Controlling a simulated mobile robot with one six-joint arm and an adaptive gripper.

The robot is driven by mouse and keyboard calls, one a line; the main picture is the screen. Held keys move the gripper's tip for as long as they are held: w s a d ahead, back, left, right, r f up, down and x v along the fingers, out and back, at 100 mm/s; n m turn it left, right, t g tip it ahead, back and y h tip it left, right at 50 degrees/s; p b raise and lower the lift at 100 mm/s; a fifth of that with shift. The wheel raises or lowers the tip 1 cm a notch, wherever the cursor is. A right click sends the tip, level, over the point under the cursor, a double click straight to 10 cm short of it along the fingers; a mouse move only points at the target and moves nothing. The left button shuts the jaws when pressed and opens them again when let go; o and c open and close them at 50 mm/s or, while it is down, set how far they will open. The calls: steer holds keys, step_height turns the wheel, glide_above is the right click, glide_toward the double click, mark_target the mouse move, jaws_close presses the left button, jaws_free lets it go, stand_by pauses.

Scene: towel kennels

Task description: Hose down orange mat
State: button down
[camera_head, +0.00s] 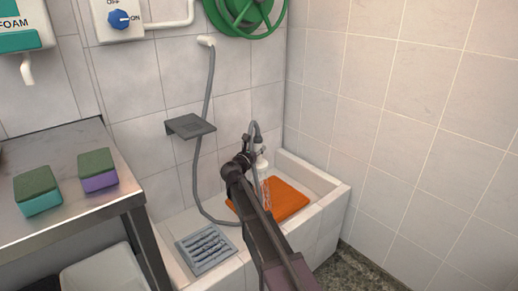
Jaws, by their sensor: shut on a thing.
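The orange mat (284,199) lies flat in the white tiled basin (335,205). My gripper (249,158) is above the mat's left part and is shut on the spray head (262,163). The spray head is white with a grey hose end bending over its top, and it points down. A pale stream of water (266,192) falls from it onto the mat. The grey hose (196,160) hangs from a wall outlet and loops down into the basin. My arm hides part of the mat and the exact grip.
A grey grate (206,248) is in the basin's left part. An empty grey bracket (190,126) juts from the wall. A metal table (85,226) with two sponges stands left. A dial (119,19) points toward ON. A green reel (245,12) hangs above.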

steer(key=shift+s+a, duration=0.25)
steer(key=shift+a, duration=0.1)
stand_by(0.6)
